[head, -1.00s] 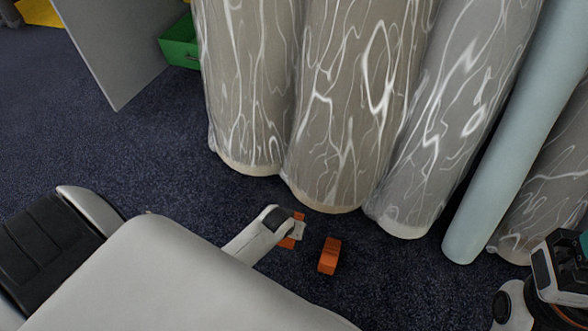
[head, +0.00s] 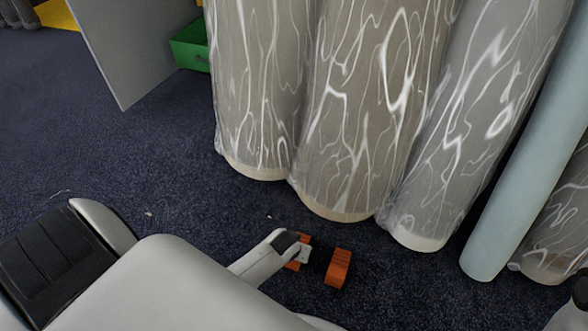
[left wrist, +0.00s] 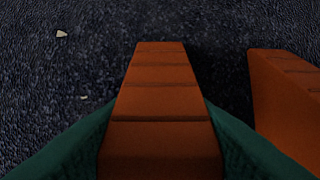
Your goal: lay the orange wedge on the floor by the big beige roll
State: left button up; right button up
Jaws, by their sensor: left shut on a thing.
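My left gripper (head: 301,252) is low over the dark floor, shut on an orange wedge (left wrist: 165,90). In the left wrist view the brick-patterned wedge sits between my teal fingers. In the head view only bits of it show around the gripper. A second orange wedge (head: 338,267) stands just right of it, apart; it also shows in the left wrist view (left wrist: 285,95). Big beige rolls in clear wrap stand behind: one in the middle (head: 365,120) and one left of it (head: 255,100). I cannot tell whether the held wedge touches the floor.
A greyer wrapped roll (head: 465,120) and a thin pale blue roll (head: 510,190) stand to the right. A grey panel (head: 130,45) and a green box (head: 190,46) are at the back left. Dark carpet (head: 120,150) is open at left, with small pale scraps.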

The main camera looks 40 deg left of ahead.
pick_arm(q)
jog(key=shift+f, duration=0.2)
jog(key=o, duration=1.2)
